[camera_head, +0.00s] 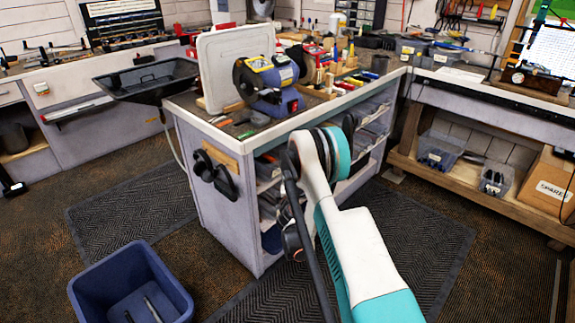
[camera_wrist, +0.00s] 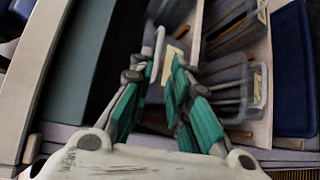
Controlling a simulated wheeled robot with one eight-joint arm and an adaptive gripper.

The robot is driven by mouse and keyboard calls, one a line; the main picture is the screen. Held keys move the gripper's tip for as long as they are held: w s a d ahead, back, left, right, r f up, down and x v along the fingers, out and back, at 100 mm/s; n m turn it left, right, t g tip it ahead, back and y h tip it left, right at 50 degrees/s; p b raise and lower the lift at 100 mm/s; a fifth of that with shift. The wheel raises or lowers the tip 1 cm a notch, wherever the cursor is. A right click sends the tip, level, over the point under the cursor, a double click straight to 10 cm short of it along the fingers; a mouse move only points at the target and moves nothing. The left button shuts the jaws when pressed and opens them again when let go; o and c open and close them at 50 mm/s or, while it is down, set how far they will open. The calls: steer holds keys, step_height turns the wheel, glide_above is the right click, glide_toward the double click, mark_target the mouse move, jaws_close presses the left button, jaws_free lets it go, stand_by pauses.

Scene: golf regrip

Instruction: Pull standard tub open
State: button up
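In the wrist view my gripper (camera_wrist: 162,68) has its two green-and-grey fingers a little apart. A pale curved edge or handle (camera_wrist: 158,48) and a small cream label (camera_wrist: 180,47) show just beyond the fingertips; I cannot tell if either is touched. Clear tubs (camera_wrist: 228,88) with long items inside sit right of the fingers, one with a pale label (camera_wrist: 258,82). No label is legible, so I cannot tell which tub is the standard one. In the head view tubs (camera_head: 372,112) sit in the bench's side shelves; my arm hides the gripper.
The workbench (camera_head: 215,150) carries a blue grinder (camera_head: 275,85) and many small tools. A blue bin (camera_head: 130,285) stands on the floor at lower left. Two more clear tubs (camera_head: 441,149) and a cardboard box (camera_head: 553,183) are on the right shelf. Matted floor (camera_head: 425,235) right of my arm is clear.

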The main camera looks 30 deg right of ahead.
steer(key=b+x, duration=0.2)
steer(key=x, duration=1)
steer(key=shift+w+d, duration=0.15)
steer(key=shift+w, duration=0.15)
jaws_close()
